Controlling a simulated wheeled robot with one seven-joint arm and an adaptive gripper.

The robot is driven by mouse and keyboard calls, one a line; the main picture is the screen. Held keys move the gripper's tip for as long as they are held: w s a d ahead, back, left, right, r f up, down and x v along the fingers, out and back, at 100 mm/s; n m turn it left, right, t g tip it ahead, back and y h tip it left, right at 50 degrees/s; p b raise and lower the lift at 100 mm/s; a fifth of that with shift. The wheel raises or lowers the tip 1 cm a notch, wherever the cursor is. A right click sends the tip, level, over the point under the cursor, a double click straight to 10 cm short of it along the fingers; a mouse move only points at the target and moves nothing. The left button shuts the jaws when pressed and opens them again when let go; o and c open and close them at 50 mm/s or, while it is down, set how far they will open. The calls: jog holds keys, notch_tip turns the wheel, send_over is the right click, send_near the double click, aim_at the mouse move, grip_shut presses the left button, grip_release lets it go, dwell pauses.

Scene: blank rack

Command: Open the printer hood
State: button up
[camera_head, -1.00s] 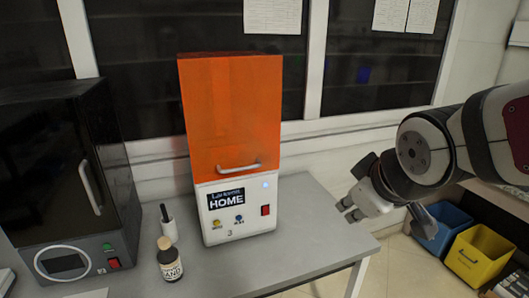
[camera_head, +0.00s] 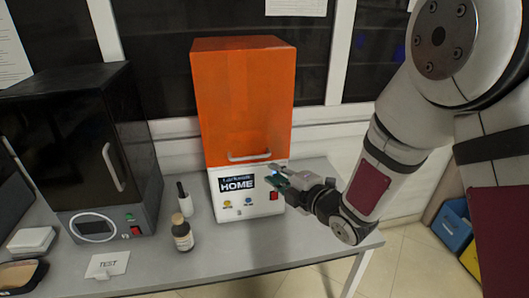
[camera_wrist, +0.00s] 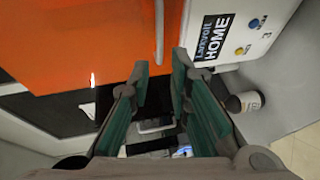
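The printer has an orange hood (camera_head: 245,105) over a white base (camera_head: 222,206) with a HOME label, and it stands on the grey table. The hood is down on the base. A horizontal handle (camera_head: 249,157) is on the hood's lower front. My gripper (camera_head: 272,174) is in front of the base at its right side, just below and right of the handle. In the wrist view my gripper (camera_wrist: 158,72) is open with nothing between its green-padded fingers. The handle (camera_wrist: 159,32) shows there just beyond the fingertips, in line with the gap, apart from the fingers.
A black machine (camera_head: 80,150) stands to the left on the same table (camera_head: 215,262). A brown bottle (camera_head: 182,236), a white bottle with a black top (camera_head: 184,200) and a TEST card (camera_head: 107,265) lie between and in front. Blue (camera_head: 452,227) and yellow bins are at the right.

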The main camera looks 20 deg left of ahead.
aim_at(250, 158)
jog(key=x, duration=1.4)
jog(key=shift+r+p, duration=0.1)
jog(key=shift+p, duration=0.3)
grip_shut()
jog(key=shift+s, duration=0.1)
